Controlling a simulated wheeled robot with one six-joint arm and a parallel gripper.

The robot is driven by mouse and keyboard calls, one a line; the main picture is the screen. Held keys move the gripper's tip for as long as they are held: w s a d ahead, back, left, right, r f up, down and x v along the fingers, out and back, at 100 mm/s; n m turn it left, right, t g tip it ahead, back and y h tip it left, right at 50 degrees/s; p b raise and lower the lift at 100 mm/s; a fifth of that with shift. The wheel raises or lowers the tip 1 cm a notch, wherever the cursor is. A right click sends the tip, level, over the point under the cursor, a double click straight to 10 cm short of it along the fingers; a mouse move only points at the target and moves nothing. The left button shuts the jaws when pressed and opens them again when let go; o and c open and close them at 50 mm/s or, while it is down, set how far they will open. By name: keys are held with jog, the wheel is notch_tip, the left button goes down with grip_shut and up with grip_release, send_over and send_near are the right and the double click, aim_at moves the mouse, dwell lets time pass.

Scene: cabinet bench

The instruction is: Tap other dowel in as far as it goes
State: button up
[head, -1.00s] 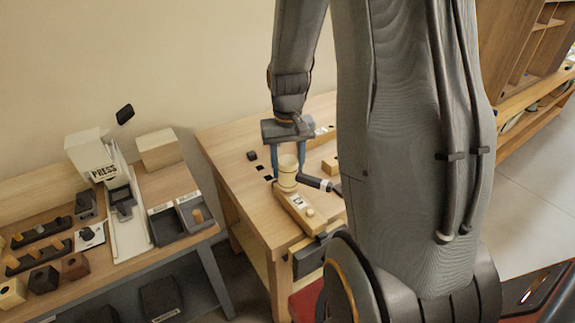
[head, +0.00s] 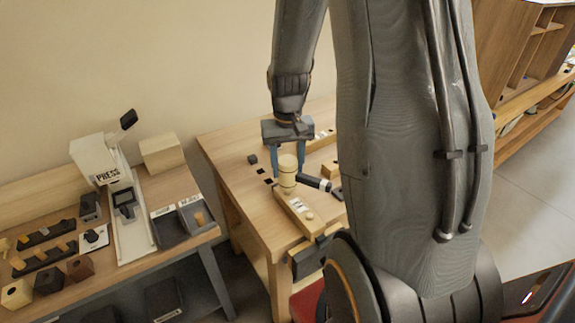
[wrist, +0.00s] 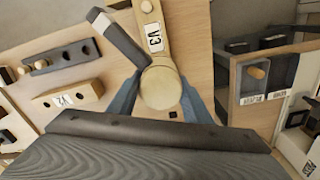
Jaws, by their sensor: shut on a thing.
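My gripper (head: 287,170) is shut on a mallet with a pale wooden head (wrist: 161,88) and a dark handle (wrist: 120,40). The fingers grip the head from both sides, and the handle points out to the right in the head view. The mallet is over the far end of a pale wooden block (head: 291,202) with a white label, which also shows in the wrist view (wrist: 149,14). A short dowel (head: 309,216) stands out of the block's near end. The mallet head hides the block's far end, so I cannot tell whether they touch.
A side bench with a white press (head: 95,158) and grey bins (head: 165,222) stands at left.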

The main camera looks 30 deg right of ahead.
notch_tip(320, 180, down, 2)
jog(key=shift+f+b, duration=0.15)
jog(key=shift+b, duration=0.3)
jog(key=shift+r+p, duration=1)
jog(key=shift+r, duration=0.25)
notch_tip(320, 180, up, 5)
jog(key=p, duration=0.4)
jog(key=shift+s, duration=0.1)
